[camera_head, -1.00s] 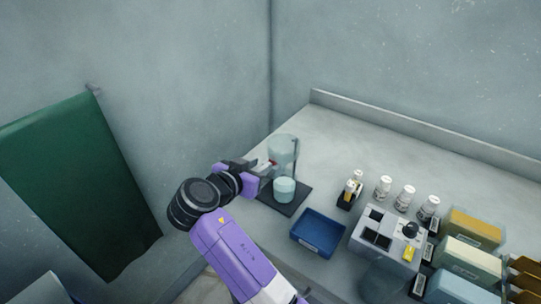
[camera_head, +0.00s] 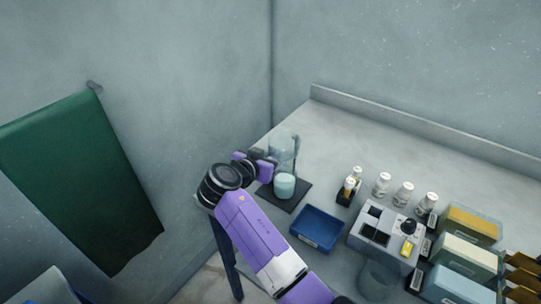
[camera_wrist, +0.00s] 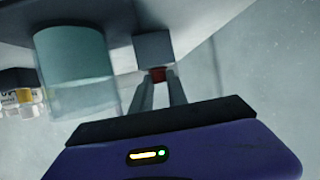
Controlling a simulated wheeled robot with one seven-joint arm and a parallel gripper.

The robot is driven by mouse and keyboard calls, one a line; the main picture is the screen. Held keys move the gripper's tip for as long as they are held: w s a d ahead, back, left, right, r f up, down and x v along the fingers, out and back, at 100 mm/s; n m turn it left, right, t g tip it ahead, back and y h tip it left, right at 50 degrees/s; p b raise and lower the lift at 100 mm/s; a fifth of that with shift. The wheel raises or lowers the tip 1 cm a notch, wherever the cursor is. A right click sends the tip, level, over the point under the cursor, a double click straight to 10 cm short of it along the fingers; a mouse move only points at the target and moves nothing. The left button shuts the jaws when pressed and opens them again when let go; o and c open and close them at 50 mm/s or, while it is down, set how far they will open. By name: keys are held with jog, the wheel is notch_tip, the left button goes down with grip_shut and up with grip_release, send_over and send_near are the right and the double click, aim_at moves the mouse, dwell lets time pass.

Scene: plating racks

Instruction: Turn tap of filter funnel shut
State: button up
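The filter funnel (camera_head: 285,146) is a clear upright vessel on a stand at the bench's left end. A pale teal beaker (camera_head: 285,186) stands under it on a dark base plate (camera_head: 301,197). The beaker also shows large in the wrist view (camera_wrist: 75,65), which looks upside down. My gripper (camera_head: 269,166) is close beside the funnel's left side. In the wrist view the red tap (camera_wrist: 158,75) lies between my fingertips, which look closed in on both its sides. A grey block (camera_wrist: 155,48) is just beyond the tap. In the head view the tap is hidden behind my gripper.
A blue tray (camera_head: 317,229) is right of the base plate. A green cloth (camera_head: 82,183) hangs on the left wall. The bench behind is clear.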

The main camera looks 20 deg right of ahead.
grip_shut()
jog(key=shift+s+n+t+y+p, duration=0.1)
jog(key=shift+n+t+y+p, duration=0.25)
jog(key=shift+n+t+y, duration=0.25)
jog(key=o, duration=0.6)
grip_release()
jog(key=shift+b+v, duration=0.5)
jog(key=shift+v, duration=3.35)
